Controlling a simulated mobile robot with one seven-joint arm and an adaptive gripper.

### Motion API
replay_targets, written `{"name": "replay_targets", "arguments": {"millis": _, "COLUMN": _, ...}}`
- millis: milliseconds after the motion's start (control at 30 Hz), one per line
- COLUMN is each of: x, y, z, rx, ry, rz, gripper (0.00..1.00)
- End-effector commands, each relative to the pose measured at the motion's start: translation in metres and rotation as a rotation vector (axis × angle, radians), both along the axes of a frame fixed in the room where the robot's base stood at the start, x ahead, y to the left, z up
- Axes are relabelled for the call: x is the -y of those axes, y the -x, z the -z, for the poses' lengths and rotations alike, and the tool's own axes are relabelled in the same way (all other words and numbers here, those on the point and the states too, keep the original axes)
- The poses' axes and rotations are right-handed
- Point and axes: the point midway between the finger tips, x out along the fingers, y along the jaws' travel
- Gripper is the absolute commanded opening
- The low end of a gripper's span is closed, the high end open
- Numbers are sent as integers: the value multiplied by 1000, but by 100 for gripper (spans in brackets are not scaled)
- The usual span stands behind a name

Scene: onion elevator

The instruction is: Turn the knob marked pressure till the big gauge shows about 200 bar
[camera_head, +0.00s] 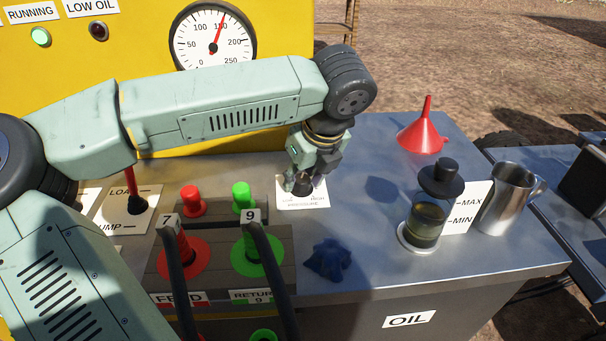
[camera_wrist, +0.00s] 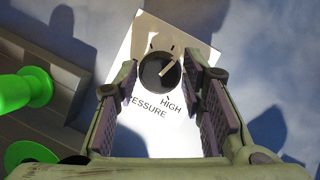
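The pressure knob (camera_wrist: 153,78) is black and round with a pale pointer line, on a white plate (camera_wrist: 130,118) marked HIGH and PRESSURE. In the wrist view the pointer leans to the upper right. My gripper (camera_wrist: 160,65) is open, one finger on each side of the knob, with narrow gaps showing. In the head view my gripper (camera_head: 303,181) points down over the knob, partly hiding it. The big gauge (camera_head: 195,48) is white with a black rim on the yellow panel; its red needle points up near 150. The gauge's bottom is partly hidden by my arm.
Left of the plate are a green cap (camera_head: 242,196), a red cap (camera_head: 193,201) and hoses marked 7 and 9. The oil filler (camera_head: 426,222), red funnel (camera_head: 422,137) and metal jug (camera_head: 506,200) stand right.

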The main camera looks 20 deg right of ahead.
Motion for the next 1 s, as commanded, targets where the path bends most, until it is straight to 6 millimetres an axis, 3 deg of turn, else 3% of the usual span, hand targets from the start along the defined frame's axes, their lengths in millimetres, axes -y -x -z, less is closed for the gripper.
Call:
{"name": "replay_targets", "arguments": {"millis": 500, "x": 0, "y": 0, "z": 0, "rx": 0, "ry": 0, "rz": 0, "gripper": 1}}
{"name": "replay_targets", "arguments": {"millis": 1000, "x": -1, "y": 0, "z": 4, "rx": 2, "ry": 2, "rz": 144, "gripper": 1}}
